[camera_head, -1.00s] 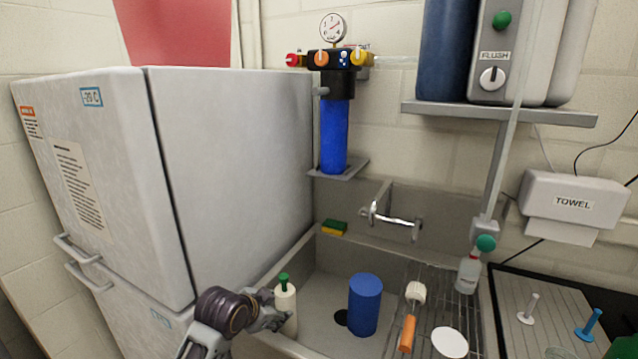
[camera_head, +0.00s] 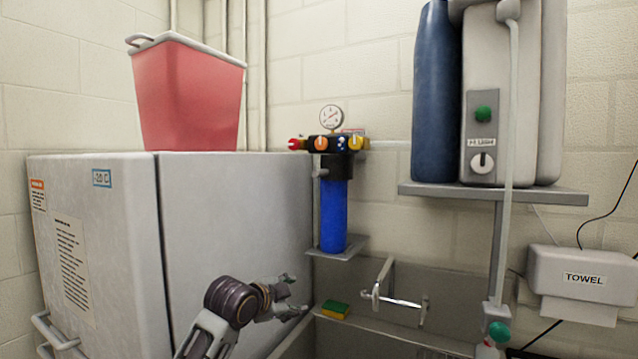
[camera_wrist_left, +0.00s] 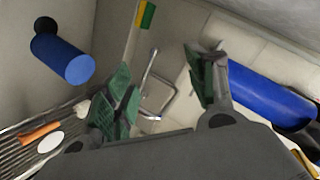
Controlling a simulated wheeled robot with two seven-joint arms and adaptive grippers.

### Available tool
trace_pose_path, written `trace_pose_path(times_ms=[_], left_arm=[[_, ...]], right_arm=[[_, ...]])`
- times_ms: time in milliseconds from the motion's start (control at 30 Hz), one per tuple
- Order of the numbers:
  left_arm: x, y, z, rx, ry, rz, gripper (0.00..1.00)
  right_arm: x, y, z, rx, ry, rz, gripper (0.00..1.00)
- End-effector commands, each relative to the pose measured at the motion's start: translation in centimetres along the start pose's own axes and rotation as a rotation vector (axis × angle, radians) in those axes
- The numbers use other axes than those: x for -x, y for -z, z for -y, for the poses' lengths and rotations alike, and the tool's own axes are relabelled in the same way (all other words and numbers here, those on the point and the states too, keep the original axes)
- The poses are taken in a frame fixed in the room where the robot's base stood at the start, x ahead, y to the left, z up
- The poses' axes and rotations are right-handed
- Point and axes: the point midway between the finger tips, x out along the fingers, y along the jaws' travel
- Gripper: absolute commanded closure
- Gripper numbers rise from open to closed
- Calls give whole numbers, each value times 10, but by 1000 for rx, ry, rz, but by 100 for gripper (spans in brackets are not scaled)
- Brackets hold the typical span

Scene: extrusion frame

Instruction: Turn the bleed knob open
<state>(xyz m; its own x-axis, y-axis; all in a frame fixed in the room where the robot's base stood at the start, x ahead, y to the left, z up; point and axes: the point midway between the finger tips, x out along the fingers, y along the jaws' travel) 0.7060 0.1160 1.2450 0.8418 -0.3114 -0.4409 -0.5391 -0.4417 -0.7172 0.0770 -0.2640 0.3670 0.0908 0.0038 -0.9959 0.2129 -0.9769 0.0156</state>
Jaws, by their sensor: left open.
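A water filter with a blue housing (camera_head: 333,215) hangs on the wall right of the freezer. Its dark head carries a red knob (camera_head: 297,144), an orange knob (camera_head: 320,144) and a yellow knob (camera_head: 357,142), with a round gauge (camera_head: 331,117) on top. I cannot tell which knob is the bleed knob. My left gripper (camera_head: 298,294) is open and empty, below and left of the filter, apart from it. In the left wrist view its spread green-padded fingers (camera_wrist_left: 158,72) have the blue housing (camera_wrist_left: 262,92) to their right. My right gripper is out of view.
The large grey freezer (camera_head: 235,220) stands close on the left, with a red bin (camera_head: 190,95) on top. Below are the sink's tap (camera_head: 390,298) and a sponge (camera_head: 336,309). A wall shelf (camera_head: 490,193) holds tanks at right.

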Motion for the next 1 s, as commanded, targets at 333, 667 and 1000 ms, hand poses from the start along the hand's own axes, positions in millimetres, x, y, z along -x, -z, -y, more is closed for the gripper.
trace_pose_path(times_ms=[333,667,1000], left_arm=[[17,56,76,-165,92,-72,44],[45,107,143,-317,184,-124,44],[87,160,209,-468,289,-164,44]], right_arm=[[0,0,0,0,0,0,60],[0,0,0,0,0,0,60],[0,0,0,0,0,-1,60]])
